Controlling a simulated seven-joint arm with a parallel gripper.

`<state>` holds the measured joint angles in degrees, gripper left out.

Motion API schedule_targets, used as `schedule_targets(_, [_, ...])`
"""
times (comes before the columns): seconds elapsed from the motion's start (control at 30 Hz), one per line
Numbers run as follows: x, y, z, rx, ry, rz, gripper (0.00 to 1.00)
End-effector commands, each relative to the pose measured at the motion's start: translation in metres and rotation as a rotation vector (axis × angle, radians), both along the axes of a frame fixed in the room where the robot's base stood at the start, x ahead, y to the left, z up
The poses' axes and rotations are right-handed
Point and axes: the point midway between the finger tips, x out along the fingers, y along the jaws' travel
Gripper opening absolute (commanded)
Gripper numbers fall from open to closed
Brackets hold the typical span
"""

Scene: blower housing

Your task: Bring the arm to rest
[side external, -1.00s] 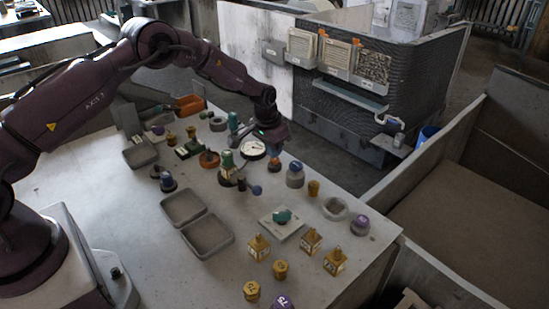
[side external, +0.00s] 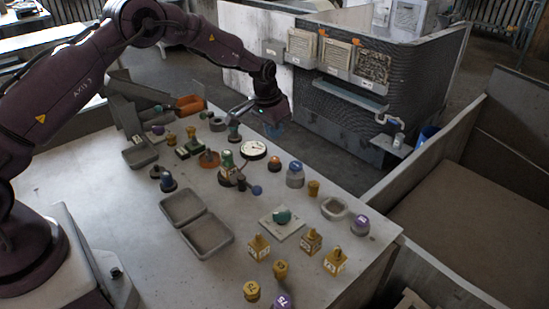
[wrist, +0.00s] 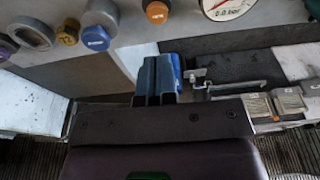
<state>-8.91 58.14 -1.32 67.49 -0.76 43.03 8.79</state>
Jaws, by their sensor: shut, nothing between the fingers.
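My gripper (side external: 273,127) hangs from the raised arm near the table's far edge, above and beyond the white round gauge (side external: 253,150). In the wrist view its blue-grey fingers (wrist: 158,75) lie close together with nothing held between them. They point past the table edge, apart from every object. The gauge is partly cut off at the top of the wrist view (wrist: 228,8).
An orange-topped knob (side external: 274,163) and a blue-topped cylinder (side external: 295,175) stand near the far edge. Several yellow and purple-topped parts, a grey ring (side external: 334,208) and two shallow trays (side external: 183,206) spread over the table. A dark partition (side external: 345,115) stands beyond.

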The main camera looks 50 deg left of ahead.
Motion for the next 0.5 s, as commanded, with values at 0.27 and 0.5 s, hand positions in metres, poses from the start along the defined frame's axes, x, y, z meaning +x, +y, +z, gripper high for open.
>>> schedule_targets(0.27, [-0.008,-0.001,-0.006,-0.008,0.031,0.017,0.0])
schedule_targets(0.5, [-0.064,-0.012,0.011,-0.022,0.146,0.046,0.0])
